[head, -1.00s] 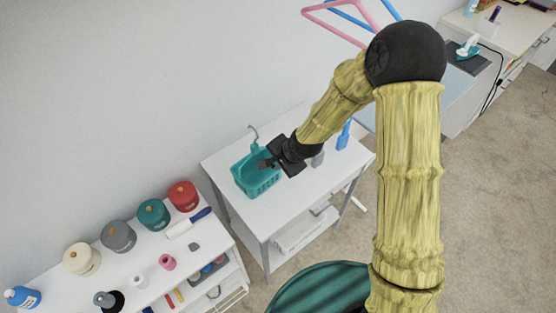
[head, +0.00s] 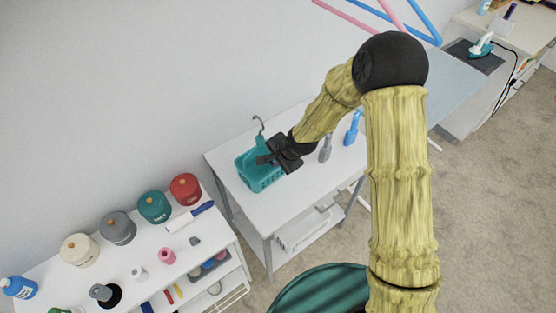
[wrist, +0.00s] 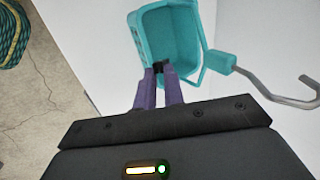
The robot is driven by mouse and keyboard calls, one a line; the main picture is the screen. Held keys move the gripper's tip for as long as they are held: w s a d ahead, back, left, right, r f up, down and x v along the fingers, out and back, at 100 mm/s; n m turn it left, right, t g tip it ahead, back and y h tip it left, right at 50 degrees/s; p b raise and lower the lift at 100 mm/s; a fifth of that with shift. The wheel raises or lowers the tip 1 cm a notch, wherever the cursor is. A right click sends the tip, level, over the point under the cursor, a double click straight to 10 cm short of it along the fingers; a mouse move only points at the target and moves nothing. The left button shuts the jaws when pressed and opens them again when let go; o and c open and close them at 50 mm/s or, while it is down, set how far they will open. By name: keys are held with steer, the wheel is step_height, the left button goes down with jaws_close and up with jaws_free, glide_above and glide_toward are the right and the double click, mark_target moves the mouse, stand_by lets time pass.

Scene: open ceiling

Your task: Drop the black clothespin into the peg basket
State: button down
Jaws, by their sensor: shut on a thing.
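The teal peg basket (head: 262,179) stands on the white table, with a hook on its handle. In the wrist view the basket (wrist: 172,32) opens toward me and no pegs show in the part of its inside that I see. My gripper (head: 264,159) is over the basket's near side. In the wrist view its purple fingers (wrist: 159,76) are shut on the small black clothespin (wrist: 160,67), which shows against the basket's opening near its rim. Most of the clothespin is hidden between the fingertips. I cannot tell its exact height over the rim.
A grey bottle (head: 325,149) and a blue bottle (head: 352,128) stand right of the basket on the white table (head: 290,203). A shelf on the left holds red (head: 186,188), teal, grey and cream canisters. A grey hook (wrist: 285,92) sticks out from the basket's handle.

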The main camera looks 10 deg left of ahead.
steer(key=shift+b+x, duration=1.55)
steer(key=shift+x, duration=1.05)
steer(key=c, duration=1.4)
jaws_free()
steer(key=shift+r, duration=0.1)
steer(key=p+v, duration=0.5)
steer(key=v, duration=0.5)
steer(key=shift+p, duration=0.4)
